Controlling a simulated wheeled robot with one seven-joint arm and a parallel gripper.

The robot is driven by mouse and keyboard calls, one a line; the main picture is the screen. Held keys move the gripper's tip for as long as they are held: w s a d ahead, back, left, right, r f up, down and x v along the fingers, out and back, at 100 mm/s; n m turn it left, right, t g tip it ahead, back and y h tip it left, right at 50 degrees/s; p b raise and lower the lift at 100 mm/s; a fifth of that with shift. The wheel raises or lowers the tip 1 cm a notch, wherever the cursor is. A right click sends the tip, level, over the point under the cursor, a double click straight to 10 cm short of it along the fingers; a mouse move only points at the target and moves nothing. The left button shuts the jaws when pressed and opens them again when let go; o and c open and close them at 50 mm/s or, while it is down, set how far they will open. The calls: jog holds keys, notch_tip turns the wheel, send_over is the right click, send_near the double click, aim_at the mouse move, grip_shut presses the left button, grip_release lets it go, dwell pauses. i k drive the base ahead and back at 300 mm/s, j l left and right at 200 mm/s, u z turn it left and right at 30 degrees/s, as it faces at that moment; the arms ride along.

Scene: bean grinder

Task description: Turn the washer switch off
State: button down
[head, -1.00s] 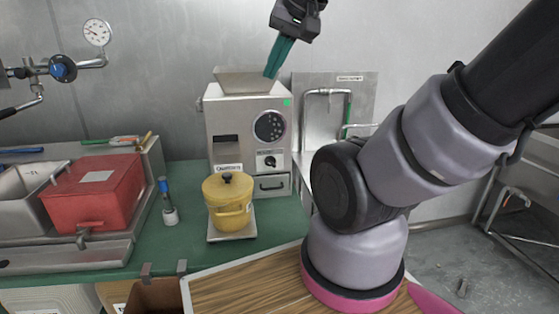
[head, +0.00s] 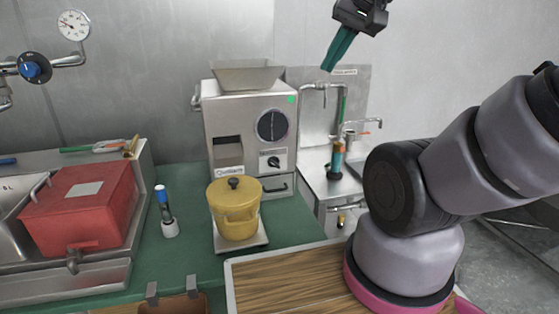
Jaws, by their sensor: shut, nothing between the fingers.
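My gripper (head: 329,67) with teal fingers is shut and empty. It hangs high at the top of the head view, pointing down-left, in front of the wall and above the steel unit on the right. That steel unit (head: 318,183) has a back panel with a small label too small to read, a tap and a pipe with a green part. I cannot tell for sure which part is the washer switch. A small yellowish valve or handle (head: 341,219) shows on the unit's front. My gripper touches nothing visible.
A steel grinder (head: 215,122) with a hopper and black knob (head: 274,162) stands left of the unit. A yellow pot (head: 234,213), red box (head: 82,205) and blue-topped tool (head: 166,208) are on the left. A blue-knobbed valve (head: 34,68) is on the wall pipe. A bottle-like object (head: 336,158) stands on the unit.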

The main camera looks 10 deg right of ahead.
aim_at(274, 162)
jog(key=k+u, duration=0.3)
jog(key=k, duration=0.2)
jog(key=k+j+u, duration=0.1)
jog(key=k+u, duration=0.2)
jog(key=k, duration=0.15)
